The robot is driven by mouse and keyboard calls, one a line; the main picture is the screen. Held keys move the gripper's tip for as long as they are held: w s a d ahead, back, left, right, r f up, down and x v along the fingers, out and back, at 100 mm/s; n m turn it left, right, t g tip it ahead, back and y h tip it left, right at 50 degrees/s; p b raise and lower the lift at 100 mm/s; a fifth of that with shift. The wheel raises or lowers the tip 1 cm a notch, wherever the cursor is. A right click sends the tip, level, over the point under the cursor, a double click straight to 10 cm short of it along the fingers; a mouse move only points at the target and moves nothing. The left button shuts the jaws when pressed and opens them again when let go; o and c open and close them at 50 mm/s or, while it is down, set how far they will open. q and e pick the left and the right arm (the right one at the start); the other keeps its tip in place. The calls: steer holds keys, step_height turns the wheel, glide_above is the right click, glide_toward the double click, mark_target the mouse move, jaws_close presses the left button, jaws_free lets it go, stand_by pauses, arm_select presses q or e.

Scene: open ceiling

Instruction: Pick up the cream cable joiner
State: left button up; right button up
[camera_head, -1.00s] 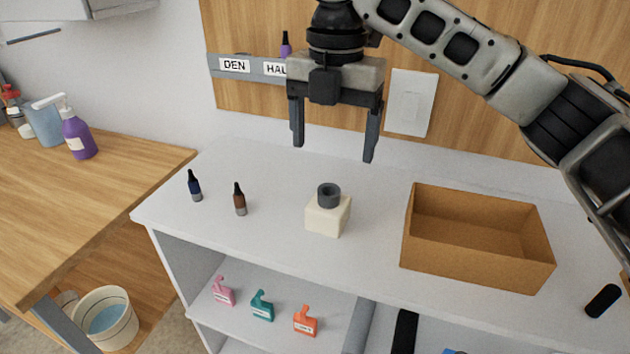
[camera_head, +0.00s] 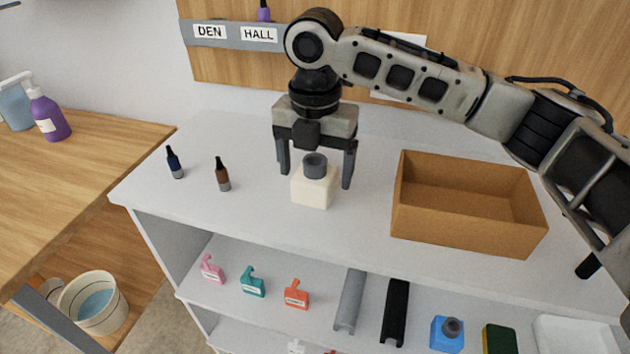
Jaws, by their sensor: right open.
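The cream cable joiner (camera_head: 313,190) is a cream block with a dark grey round collar on top, standing upright on the white counter (camera_head: 250,225). My right gripper (camera_head: 316,180) points down with its jaws open. Its two fingers show on the left and right of the joiner, with the collar between them in the picture. I see no contact, and the exact depth of the fingers against the block is hard to tell. My left gripper is not in view.
An open brown box (camera_head: 450,235) stands right of the joiner. The shelf below holds small pink, teal and orange items and a blue block (camera_head: 447,335) with a grey collar.

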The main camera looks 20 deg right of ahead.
mark_target(315, 180)
steer(key=shift+f, duration=1.5)
steer(key=c, duration=1.1)
steer(key=shift+r, duration=0.1)
